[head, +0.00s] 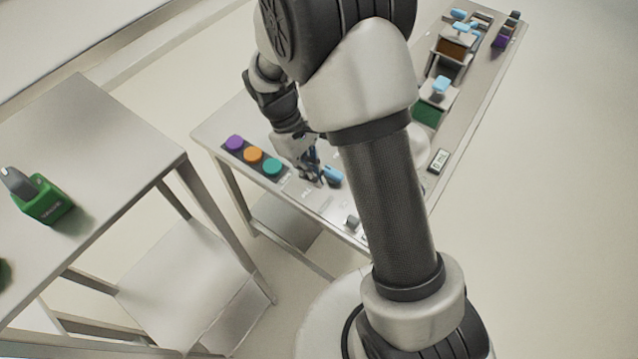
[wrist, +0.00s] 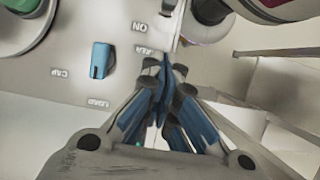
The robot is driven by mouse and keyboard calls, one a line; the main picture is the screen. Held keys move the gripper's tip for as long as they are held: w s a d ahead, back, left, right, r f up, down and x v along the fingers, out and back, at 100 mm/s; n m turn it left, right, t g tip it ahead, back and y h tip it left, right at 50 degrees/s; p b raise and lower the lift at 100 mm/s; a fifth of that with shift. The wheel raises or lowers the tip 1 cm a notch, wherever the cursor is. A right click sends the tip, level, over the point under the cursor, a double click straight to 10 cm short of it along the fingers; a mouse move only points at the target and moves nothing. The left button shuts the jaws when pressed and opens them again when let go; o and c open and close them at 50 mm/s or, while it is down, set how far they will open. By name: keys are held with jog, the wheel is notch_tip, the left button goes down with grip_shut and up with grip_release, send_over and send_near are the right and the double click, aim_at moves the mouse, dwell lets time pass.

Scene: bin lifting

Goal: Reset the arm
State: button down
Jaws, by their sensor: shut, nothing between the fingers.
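My gripper (head: 313,172) is low over the near part of the long table (head: 212,127) in the head view, to the right of the round buttons and beside a blue knob (head: 332,175). In the wrist view my gripper (wrist: 165,75) has its blue-padded fingers together at the tips, with nothing between them. The blue knob (wrist: 100,60) is to its left in that view, on a pale panel with printed labels such as ON, CAP and LOAD. Whether the fingertips touch the panel I cannot tell. My arm hides the middle of the table in the head view.
Purple (head: 234,142), orange (head: 253,154) and teal (head: 272,167) buttons sit left of my gripper. A side table (head: 110,150) at left holds a green block with a grey handle (head: 45,200).

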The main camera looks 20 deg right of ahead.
jog(key=shift+r, duration=0.6)
jog(key=shift+w+a, duration=0.1)
jog(key=s+d+r+m+t+y, duration=0.1)
jog(key=s+r+m+t, duration=0.15)
jog(key=r, duration=0.35)
jog(key=s+r+m+t, duration=0.1)
jog(key=s+r, duration=0.3)
jog(key=r, duration=0.2)
jog(key=s+d+r+m+t+y, duration=0.1)
jog(key=s+r+t, duration=0.15)
jog(key=r, duration=0.45)
jog(key=s+r+m+t, duration=0.2)
jog(key=s, duration=0.6)
jog(key=shift+s+a+r+m+y, duration=0.15)
jog(key=shift+s+a+m+y, duration=0.1)
jog(key=shift+m+y, duration=0.1)
